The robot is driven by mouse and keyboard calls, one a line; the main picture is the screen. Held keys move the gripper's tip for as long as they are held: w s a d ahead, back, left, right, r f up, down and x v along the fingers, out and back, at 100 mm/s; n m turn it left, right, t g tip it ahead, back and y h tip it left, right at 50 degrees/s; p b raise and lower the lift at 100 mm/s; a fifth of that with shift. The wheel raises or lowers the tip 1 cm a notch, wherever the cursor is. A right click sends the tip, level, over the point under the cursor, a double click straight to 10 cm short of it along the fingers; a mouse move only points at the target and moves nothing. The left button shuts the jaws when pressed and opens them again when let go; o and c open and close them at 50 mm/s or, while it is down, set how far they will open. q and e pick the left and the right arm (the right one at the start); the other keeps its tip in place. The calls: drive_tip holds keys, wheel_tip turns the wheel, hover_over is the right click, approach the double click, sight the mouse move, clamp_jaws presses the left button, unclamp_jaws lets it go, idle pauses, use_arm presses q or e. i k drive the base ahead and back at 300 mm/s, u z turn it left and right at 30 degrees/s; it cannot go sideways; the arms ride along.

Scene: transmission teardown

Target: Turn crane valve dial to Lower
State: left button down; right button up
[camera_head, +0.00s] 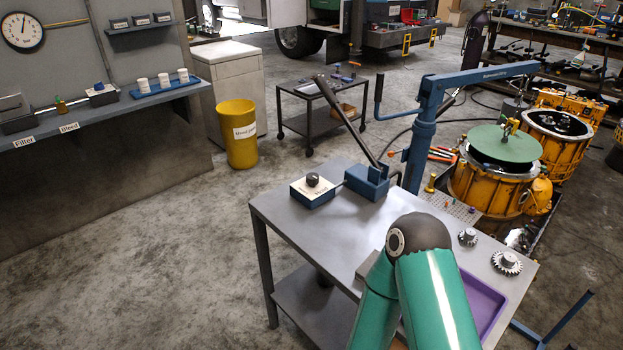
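The crane valve dial is a small black knob (312,179) on top of a blue box with a white lettered face (325,190). The box sits near the far left corner of the grey metal table (300,222). The lettering is too small to read, so I cannot tell which position the knob points to. A blue pump block (366,183) with a long dark lever (345,115) stands just right of it. The blue crane (423,135) rises behind the table. Neither of my grippers is in view; only the green bend of one of my arms shows, well short of the dial.
Two gears (507,263) and a purple tray (487,305) are on the table's right side. A yellow transmission housing with a green lid (505,144) stands behind right. A yellow bin (238,140) and a cart (320,118) stand behind left.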

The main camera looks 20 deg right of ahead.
sight(313, 178)
drive_tip(key=z, duration=0.05)
drive_tip(key=i, duration=0.9)
drive_tip(key=u, duration=0.1)
